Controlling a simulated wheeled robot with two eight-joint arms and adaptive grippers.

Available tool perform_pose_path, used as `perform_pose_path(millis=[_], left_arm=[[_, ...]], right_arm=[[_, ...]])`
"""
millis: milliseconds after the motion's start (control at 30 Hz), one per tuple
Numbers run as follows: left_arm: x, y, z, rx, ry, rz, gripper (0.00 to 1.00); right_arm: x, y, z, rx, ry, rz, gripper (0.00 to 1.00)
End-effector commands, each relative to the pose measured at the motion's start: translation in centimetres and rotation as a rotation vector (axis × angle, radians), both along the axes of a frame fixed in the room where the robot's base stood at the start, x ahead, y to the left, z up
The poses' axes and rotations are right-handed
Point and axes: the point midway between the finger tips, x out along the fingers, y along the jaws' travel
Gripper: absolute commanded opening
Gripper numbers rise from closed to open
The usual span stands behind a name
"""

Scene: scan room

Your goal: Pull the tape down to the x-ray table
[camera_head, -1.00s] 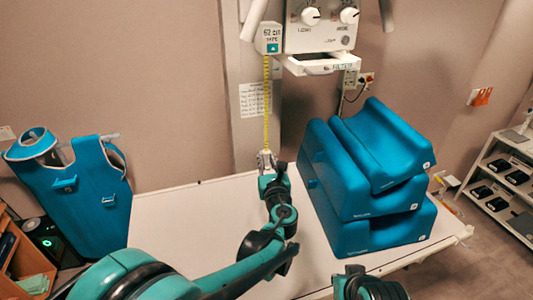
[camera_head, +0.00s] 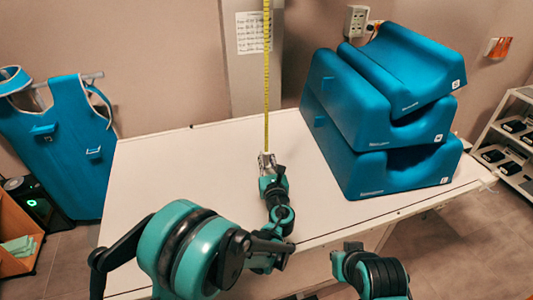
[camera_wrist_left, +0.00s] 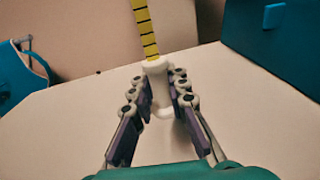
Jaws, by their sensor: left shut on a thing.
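My left gripper (camera_head: 266,160) is shut on the white end tab (camera_wrist_left: 158,88) of the yellow measuring tape (camera_head: 267,75). The tape runs straight up from the gripper and leaves the top of the head view; its housing is out of view. In the left wrist view the tape (camera_wrist_left: 146,30) rises above the tab, which sits between the fingers. The white x-ray table (camera_head: 185,165) lies behind and below the gripper in the picture. I cannot tell the exact gap between tab and tabletop. My right arm shows at the bottom right, but its gripper does not show.
Stacked blue cushions (camera_head: 385,155) stand on the table's right side. A blue apron (camera_head: 65,140) hangs at the left. A shelf (camera_head: 510,150) stands at the right. A grey column (camera_head: 252,75) with a paper sign stands behind the table. The table's left half is clear.

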Motion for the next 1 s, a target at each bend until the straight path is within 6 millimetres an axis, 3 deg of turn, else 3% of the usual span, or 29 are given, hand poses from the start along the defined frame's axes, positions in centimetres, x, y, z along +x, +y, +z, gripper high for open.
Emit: perform_pose_path(millis=[33,200,633,667,733,1000], left_arm=[[0.0,0.0,-1.0,-0.001,0.001,0.0,0.0],[0.0,0.0,-2.2,-0.001,0.001,0.0,0.0],[0.0,0.0,-2.4,-0.001,0.001,-0.001,0.0],[0.0,0.0,-2.4,-0.001,0.001,-0.001,0.2],[0.0,0.0,-2.4,0.0,0.0,-0.001,0.38],[0.0,0.0,-2.3,0.0,0.0,0.0,0.38]], right_arm=[[0.0,0.0,-0.7,0.0,0.0,0.0,0.0],[0.0,0.0,-1.3,0.0,0.0,0.0,0.0],[0.0,0.0,-1.3,0.0,0.0,0.0,0.0],[0.0,0.0,-1.3,0.0,0.0,0.0,0.0],[0.0,0.0,-1.3,0.0,0.0,0.0,0.0],[0.0,0.0,-1.4,0.0,0.0,0.0,0.0]])
